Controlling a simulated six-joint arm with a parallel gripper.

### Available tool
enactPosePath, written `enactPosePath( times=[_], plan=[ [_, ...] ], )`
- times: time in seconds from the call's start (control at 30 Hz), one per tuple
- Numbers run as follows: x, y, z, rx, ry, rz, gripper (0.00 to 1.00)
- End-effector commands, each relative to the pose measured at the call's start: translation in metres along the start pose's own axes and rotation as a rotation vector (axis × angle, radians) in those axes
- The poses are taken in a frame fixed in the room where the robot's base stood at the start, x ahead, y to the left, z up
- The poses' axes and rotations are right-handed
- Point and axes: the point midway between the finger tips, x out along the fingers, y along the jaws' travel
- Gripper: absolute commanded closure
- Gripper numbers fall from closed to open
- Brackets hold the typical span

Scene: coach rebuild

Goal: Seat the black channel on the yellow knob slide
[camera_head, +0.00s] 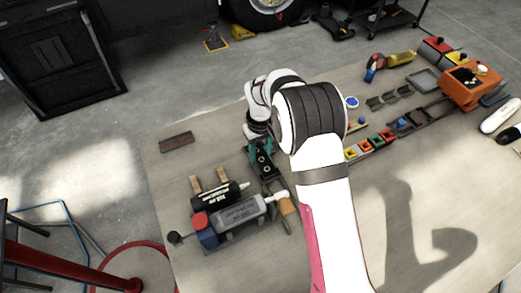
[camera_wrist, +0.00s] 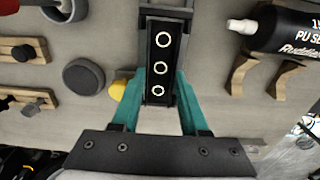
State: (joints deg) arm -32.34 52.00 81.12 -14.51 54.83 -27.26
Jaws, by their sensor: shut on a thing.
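My gripper (camera_wrist: 160,98) shows in the wrist view with its teal fingers closed on the sides of a black channel (camera_wrist: 161,42). The channel is long and dark, with three pale-ringed holes along its middle, and it points away from the gripper. A yellow knob (camera_wrist: 118,89) peeks out just left of the left finger, which partly covers it. The slide that carries the knob is mostly hidden under the channel and fingers. I cannot tell whether channel and slide touch. In the head view, my gripper (camera_head: 261,145) and the channel (camera_head: 264,163) are at the table's left part, partly behind my arm.
A black cartridge (camera_head: 220,193) on wooden cradles and a grey tube (camera_head: 238,213) lie close by, left and below. A brown bar (camera_head: 176,142) lies farther left. Coloured blocks (camera_head: 370,145) and an orange unit (camera_head: 468,88) stand right. The table's lower right is clear.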

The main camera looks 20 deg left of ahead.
Motion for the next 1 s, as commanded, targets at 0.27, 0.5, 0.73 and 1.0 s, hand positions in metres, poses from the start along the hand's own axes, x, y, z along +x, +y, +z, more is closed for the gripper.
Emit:
enactPosePath(
  times=[0.27, 0.5, 0.73, 1.0],
  plan=[
    [0.0, 0.0, 0.0, 0.0, 0.0, 0.0, 0.33],
    [0.0, 0.0, 0.0, 0.0, 0.0, 0.0, 0.21],
    [0.0, 0.0, 0.0, 0.0, 0.0, 0.0, 0.0],
    [-0.01, 0.0, -0.001, 0.0, 0.003, 0.001, 0.0]
  ],
)
